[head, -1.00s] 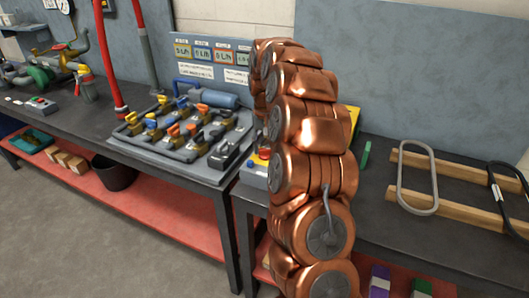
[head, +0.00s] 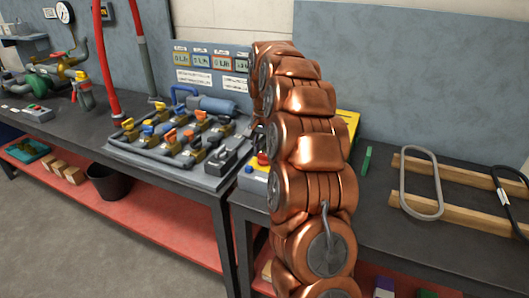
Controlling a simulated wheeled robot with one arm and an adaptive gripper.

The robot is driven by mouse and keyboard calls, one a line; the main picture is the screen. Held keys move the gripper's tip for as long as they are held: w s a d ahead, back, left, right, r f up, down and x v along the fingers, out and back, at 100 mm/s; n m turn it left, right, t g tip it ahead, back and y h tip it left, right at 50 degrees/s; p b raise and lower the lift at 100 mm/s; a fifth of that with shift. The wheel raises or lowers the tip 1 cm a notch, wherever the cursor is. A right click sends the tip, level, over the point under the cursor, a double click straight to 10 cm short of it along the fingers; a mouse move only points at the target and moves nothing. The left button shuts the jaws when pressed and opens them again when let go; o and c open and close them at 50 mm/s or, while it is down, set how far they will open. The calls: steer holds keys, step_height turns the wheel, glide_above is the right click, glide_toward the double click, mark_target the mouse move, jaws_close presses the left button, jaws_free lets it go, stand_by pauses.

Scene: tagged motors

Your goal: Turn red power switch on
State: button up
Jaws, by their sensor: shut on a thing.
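A small control box (head: 252,181) with a red knob (head: 262,158) and a blue part (head: 248,169) stands on the bench, just left of my copper arm. The arm hides its right side, and I cannot tell whether the red knob is on or off. My arm rises through the middle of the head view and bends away toward the back. My gripper is hidden behind the arm, so neither its fingers nor any contact with the knob can be seen.
A valve manifold (head: 190,160) with yellow, blue and orange handles sits left of the box, before a panel of flow displays (head: 210,60). Right of my arm are wooden rails (head: 450,210) with a grey loop (head: 404,180). A black bucket (head: 108,182) stands on the red lower shelf.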

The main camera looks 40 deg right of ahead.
steer(key=shift+a, duration=0.1)
steer(key=o, duration=1.1)
steer(key=shift+o, duration=0.2)
steer(key=shift+r, duration=3.7)
